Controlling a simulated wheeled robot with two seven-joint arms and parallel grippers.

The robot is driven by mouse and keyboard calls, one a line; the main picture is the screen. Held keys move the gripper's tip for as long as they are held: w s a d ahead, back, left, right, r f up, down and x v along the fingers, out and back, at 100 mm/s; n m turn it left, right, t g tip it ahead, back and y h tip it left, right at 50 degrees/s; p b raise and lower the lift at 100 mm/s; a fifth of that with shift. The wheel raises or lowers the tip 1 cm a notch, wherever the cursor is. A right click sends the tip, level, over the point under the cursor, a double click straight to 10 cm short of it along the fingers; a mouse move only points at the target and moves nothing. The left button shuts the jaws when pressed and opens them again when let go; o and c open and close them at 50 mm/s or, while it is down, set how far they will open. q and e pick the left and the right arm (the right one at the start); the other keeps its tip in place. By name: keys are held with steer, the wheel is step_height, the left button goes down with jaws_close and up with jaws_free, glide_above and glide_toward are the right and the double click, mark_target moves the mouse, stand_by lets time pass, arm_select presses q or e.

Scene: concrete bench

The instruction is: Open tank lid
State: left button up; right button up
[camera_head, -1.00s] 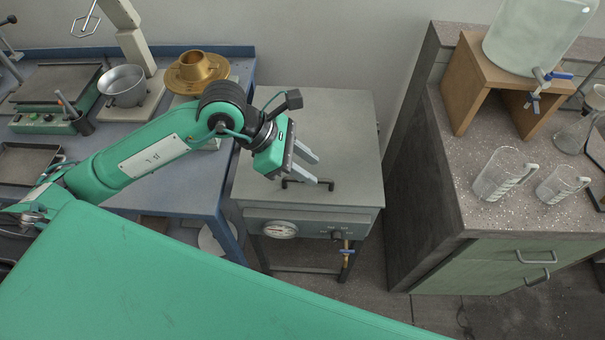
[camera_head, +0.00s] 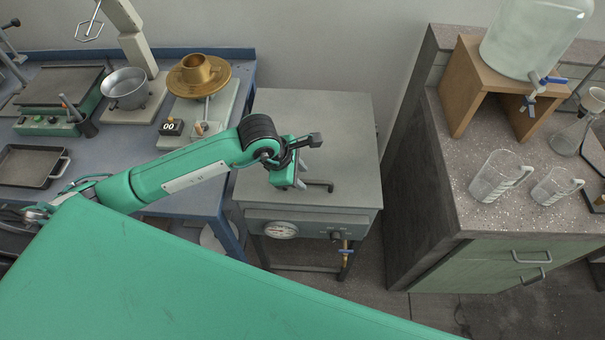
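The tank is a grey metal box on legs, with a dial and a valve on its front (camera_head: 315,229). Its flat grey lid (camera_head: 325,125) lies closed on top. A dark bar handle (camera_head: 320,184) is near the lid's front edge; its left part is hidden by my gripper. My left gripper (camera_head: 303,176) is low over the lid at the left part of the handle, with its fingertips apart. I cannot tell whether the fingers touch the handle or straddle it. My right gripper is not in view.
A blue bench (camera_head: 190,140) stands to the left, with a brass cup and plate (camera_head: 198,74), a metal bowl (camera_head: 126,87) and a dark tray (camera_head: 30,166). A tall cabinet (camera_head: 425,190) stands to the right, bearing a glass dispenser (camera_head: 535,40) and beakers (camera_head: 498,176).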

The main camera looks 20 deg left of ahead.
arm_select(q)
steer(key=shift+x, duration=1.05)
jaws_close()
steer(key=shift+r, duration=0.1)
